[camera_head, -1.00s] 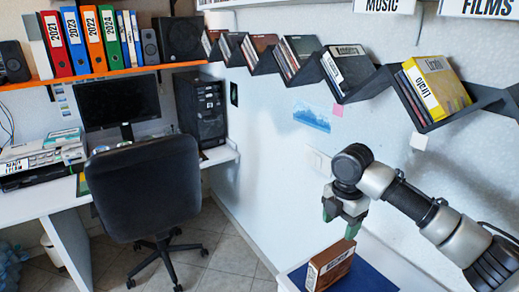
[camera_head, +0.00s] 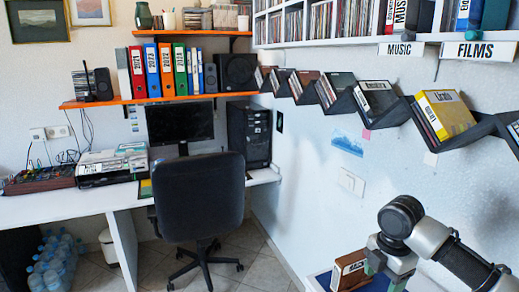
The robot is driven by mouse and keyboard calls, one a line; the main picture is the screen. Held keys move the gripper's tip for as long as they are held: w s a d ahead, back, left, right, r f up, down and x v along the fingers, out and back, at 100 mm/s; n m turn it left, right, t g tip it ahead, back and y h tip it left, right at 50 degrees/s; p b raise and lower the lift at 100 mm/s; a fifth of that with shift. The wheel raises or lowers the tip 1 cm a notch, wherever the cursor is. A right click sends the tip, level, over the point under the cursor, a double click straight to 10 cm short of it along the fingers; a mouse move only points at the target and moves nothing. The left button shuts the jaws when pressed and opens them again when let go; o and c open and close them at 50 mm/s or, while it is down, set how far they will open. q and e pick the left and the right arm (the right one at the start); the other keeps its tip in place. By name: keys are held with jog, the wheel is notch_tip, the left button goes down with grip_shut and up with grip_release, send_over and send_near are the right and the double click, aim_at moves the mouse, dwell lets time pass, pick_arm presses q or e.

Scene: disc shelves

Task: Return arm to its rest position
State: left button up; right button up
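My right arm comes in from the lower right, and its gripper (camera_head: 384,274) points down near the bottom edge. The lower end of the gripper is close to the picture's edge. My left gripper is not in view.
A zigzag wall shelf (camera_head: 398,112) holds several discs, including a yellow case (camera_head: 446,114). Above it are MUSIC (camera_head: 401,49) and FILMS (camera_head: 479,49) signs. A black office chair (camera_head: 198,198) stands at a white desk (camera_head: 60,206). The floor beside the chair is clear.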

jog(key=s+a+f+m+t+y, duration=0.25)
jog(key=s+a+f+m, duration=0.45)
jog(key=s+a+f, duration=0.7)
jog(key=s+d+f+m+h, duration=0.1)
jog(key=s+d+m, duration=0.3)
jog(key=s+m, duration=0.3)
jog(key=s+d+f+m+h, duration=0.1)
jog(key=s+d+f+m, duration=0.15)
jog(key=s+m, duration=0.4)
notch_tip(320, 180, down, 27)
jog(key=s, duration=0.2)
jog(key=s+d+f+g, duration=0.1)
jog(key=s+d+f, duration=0.2)
jog(key=s+f, duration=1.1)
jog(key=shift+s+d+f+n+g, duration=0.2)
jog(key=shift+s+d+n+g, duration=0.15)
jog(key=shift+s, duration=0.4)
